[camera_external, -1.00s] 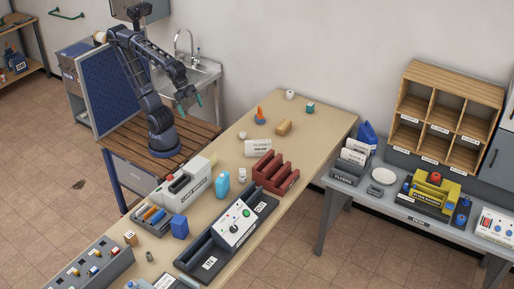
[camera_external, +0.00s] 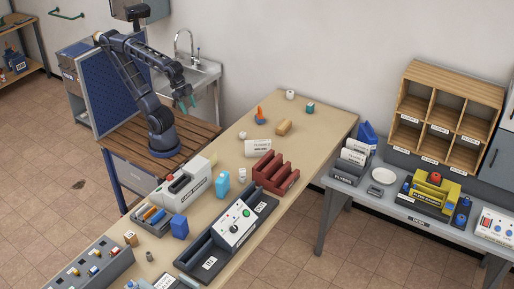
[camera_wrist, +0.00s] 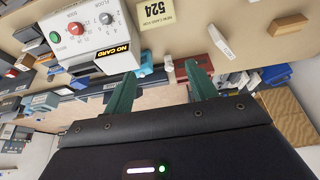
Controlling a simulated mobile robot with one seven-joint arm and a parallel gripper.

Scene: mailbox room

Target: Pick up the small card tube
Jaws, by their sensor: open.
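I cannot tell for certain which object is the small card tube. Small round candidates on the long table are a white roll (camera_external: 290,94) at the far end, a small white piece (camera_external: 242,134) near its left edge, and a small white cylinder (camera_external: 242,174) beside the blue bottle (camera_external: 223,184). All stand clear of my gripper.
A grey side table (camera_external: 408,213) stands at right. The table's far end has free room.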

